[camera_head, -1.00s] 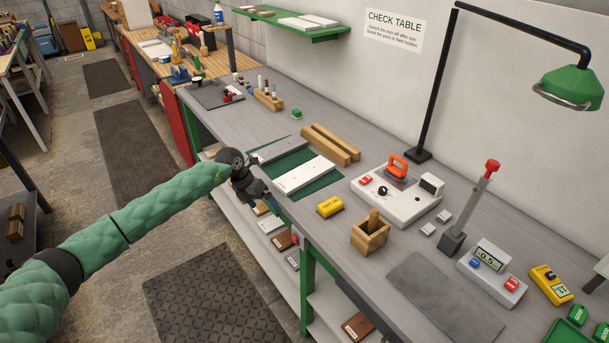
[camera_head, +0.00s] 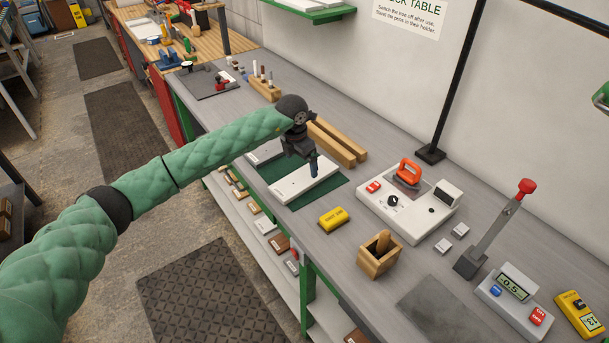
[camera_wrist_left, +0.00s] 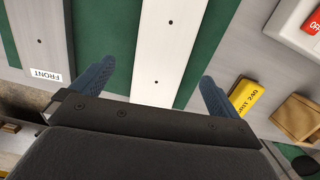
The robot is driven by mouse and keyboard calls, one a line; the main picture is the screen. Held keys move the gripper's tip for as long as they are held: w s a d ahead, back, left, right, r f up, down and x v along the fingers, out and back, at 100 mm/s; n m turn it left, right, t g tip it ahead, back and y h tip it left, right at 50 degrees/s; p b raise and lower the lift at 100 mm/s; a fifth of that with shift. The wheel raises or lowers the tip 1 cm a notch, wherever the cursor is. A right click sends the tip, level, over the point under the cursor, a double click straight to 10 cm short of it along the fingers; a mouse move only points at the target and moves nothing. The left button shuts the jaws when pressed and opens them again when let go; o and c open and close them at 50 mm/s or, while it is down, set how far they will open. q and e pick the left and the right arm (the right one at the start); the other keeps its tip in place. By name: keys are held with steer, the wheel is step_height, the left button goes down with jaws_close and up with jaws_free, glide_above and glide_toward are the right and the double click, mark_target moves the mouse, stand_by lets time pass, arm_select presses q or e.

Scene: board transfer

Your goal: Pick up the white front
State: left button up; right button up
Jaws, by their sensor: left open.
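The white front (camera_head: 296,184) is a long white board lying flat on a green mat (camera_head: 322,192) on the bench. My left gripper (camera_head: 312,167) is above this board, toward its far end. In the left wrist view the white front (camera_wrist_left: 164,48) runs between the two blue fingers of my left gripper (camera_wrist_left: 154,82), which are open, with green mat showing on both sides of it. A grey board (camera_wrist_left: 42,38) with a FRONT label lies to its left and also shows partly behind my arm in the head view (camera_head: 264,154). My right gripper is not in view.
Two wooden bars (camera_head: 335,146) lie behind the mat. A white device with an orange handle (camera_head: 408,200) stands at the right.

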mark_target(304, 176)
arm_select(q)
steer(key=shift+s+d+f, duration=0.1)
steer(key=shift+s+f, duration=0.1)
steer(key=shift+f, duration=0.25)
steer(key=shift+w+d+f, duration=0.1)
steer(key=shift+f, duration=0.25)
steer(key=f, duration=0.4)
steer(key=shift+w+d, duration=0.3)
steer(key=shift+f, duration=0.2)
steer(key=c, duration=1.1)
steer(key=shift+c, duration=0.3)
step_height(304, 176, up, 4)
steer(key=shift+w+r, duration=0.1)
steer(key=shift+r, duration=0.15)
steer(key=s+d+r, duration=0.2)
steer(key=d+r, duration=0.1)
steer(key=d, duration=0.2)
steer(key=s+d+r+b, duration=0.1)
steer(key=s+d+r, duration=0.1)
steer(key=d, duration=0.4)
steer(key=shift+s+r, duration=0.3)
steer(key=shift+r, duration=0.5)
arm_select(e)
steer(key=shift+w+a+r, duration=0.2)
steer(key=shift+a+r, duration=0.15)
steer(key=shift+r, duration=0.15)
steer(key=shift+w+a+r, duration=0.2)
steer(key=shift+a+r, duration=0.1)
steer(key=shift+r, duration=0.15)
